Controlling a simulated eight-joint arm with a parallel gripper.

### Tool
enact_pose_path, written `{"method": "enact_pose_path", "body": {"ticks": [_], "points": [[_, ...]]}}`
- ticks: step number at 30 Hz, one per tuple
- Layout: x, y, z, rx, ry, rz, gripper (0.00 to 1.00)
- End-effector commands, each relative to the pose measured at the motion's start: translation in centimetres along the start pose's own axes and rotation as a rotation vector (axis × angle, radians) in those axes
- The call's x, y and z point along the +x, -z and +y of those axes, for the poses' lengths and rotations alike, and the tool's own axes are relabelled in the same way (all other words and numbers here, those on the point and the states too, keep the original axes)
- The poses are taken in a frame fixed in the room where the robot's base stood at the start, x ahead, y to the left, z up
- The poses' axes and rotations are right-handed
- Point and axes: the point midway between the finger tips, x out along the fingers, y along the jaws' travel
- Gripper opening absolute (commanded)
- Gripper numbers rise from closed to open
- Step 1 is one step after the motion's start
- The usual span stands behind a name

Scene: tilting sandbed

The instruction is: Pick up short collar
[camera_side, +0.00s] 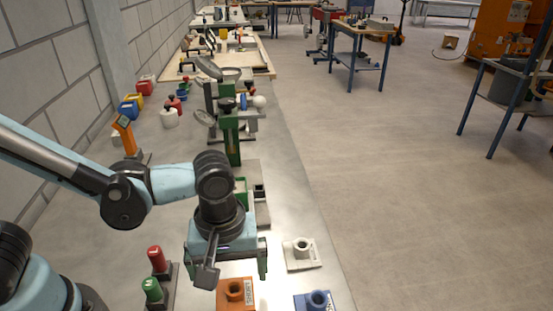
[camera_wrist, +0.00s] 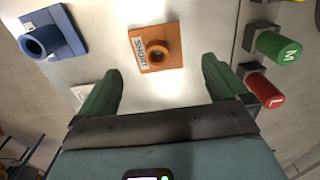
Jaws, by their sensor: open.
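The short collar is an orange square plate with a raised round tube and a white label reading SHORT. It lies on the pale metal bench at the bottom of the side view (camera_side: 236,294) and at upper middle of the wrist view (camera_wrist: 150,48). My gripper (camera_side: 228,268) is above the bench, close to the collar in the side view. In the wrist view its two green fingers (camera_wrist: 160,68) are spread wide and hold nothing. The collar shows between and beyond the fingertips, apart from both. Its exact height below the fingers is unclear.
A blue collar (camera_side: 318,301) and an off-white collar (camera_side: 301,252) lie nearby on the bench (camera_side: 285,205). A red handle (camera_side: 157,259) and a green handle (camera_side: 152,290) stand on dark bases at left. A green stand (camera_side: 233,150) rises behind my gripper.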

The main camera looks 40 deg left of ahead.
Motion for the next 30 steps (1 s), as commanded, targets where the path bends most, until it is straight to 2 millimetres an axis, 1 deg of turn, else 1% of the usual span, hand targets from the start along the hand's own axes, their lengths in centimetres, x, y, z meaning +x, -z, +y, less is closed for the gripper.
{"method": "enact_pose_path", "body": {"ticks": [6,12,16,23,30], "points": [[2.5,-0.4,0.3,0.001,0.000,0.000,1.00],[4.2,-0.4,0.3,0.000,-0.001,-0.001,1.00],[4.6,-0.4,0.2,0.001,-0.002,-0.001,1.00],[4.6,-0.4,0.2,0.001,-0.002,-0.001,1.00],[4.6,-0.4,0.2,0.001,-0.001,-0.001,0.63]]}}
